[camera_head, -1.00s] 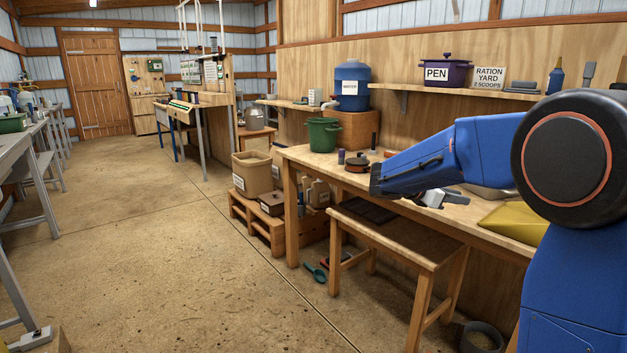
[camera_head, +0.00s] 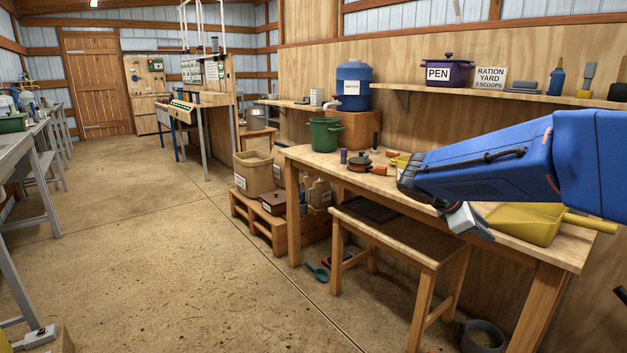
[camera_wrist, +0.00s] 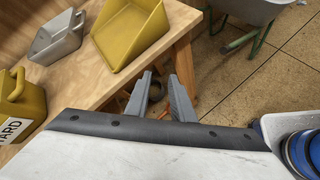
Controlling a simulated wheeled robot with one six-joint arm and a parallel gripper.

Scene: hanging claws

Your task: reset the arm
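My blue arm reaches in from the right in the head view, over the wooden workbench (camera_head: 572,258). My gripper (camera_head: 470,222) shows there as a grey shape under the arm's end, above the bench's front edge. In the wrist view its two grey fingers (camera_wrist: 160,88) stand apart with nothing between them. They point past the bench corner toward the floor. A yellow scoop (camera_head: 530,224) lies on the bench to the right of my gripper. It also shows in the wrist view (camera_wrist: 128,30), beyond the fingers and apart from them.
A grey metal scoop (camera_wrist: 55,38) and a yellow labelled container (camera_wrist: 20,108) stand on the bench. A wheelbarrow (camera_wrist: 250,10) is beyond it. A low wooden stool (camera_head: 400,237) stands before the bench. A green bucket (camera_head: 324,134) is at the bench's far end.

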